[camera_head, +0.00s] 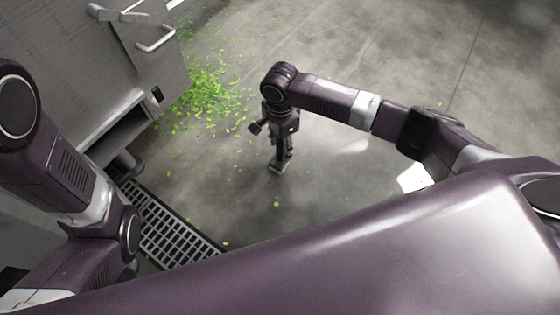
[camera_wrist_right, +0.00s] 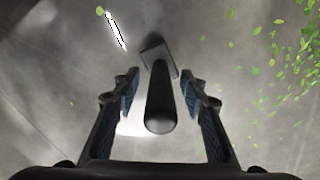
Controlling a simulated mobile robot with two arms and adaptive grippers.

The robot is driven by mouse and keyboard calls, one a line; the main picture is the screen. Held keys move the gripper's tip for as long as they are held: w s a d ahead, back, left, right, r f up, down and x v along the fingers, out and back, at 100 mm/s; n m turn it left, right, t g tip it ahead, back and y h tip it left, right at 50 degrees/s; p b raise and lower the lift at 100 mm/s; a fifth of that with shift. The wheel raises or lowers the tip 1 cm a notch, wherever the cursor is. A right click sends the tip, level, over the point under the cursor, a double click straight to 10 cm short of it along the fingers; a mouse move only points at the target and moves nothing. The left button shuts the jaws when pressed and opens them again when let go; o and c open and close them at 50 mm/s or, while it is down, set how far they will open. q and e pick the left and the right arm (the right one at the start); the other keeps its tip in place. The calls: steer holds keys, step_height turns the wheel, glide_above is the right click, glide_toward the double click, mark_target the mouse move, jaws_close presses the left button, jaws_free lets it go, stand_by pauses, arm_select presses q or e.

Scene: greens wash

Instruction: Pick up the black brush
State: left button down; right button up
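The black brush (camera_wrist_right: 160,100) is in the right wrist view, its dark rounded handle end towards the camera and a flat, greyish head (camera_wrist_right: 155,52) beyond it. My right gripper (camera_wrist_right: 159,80) is open, with one finger on each side of the handle and a visible gap on both sides. In the head view my right gripper (camera_head: 282,150) points down at the floor, and a small part of the brush (camera_head: 277,167) shows below it; the rest is hidden. My left arm shows at the left, but its gripper is out of view.
Scattered green leaves (camera_head: 212,88) lie on the grey concrete floor. A metal cabinet or counter (camera_head: 75,60) with handles stands at the left, beside a floor drain grate (camera_head: 170,232). A thin white strip (camera_wrist_right: 116,30) lies beyond the brush. The floor around it is mostly clear.

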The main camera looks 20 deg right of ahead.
steer(key=shift+f, duration=0.65)
jaws_close()
steer(key=shift+r, duration=0.2)
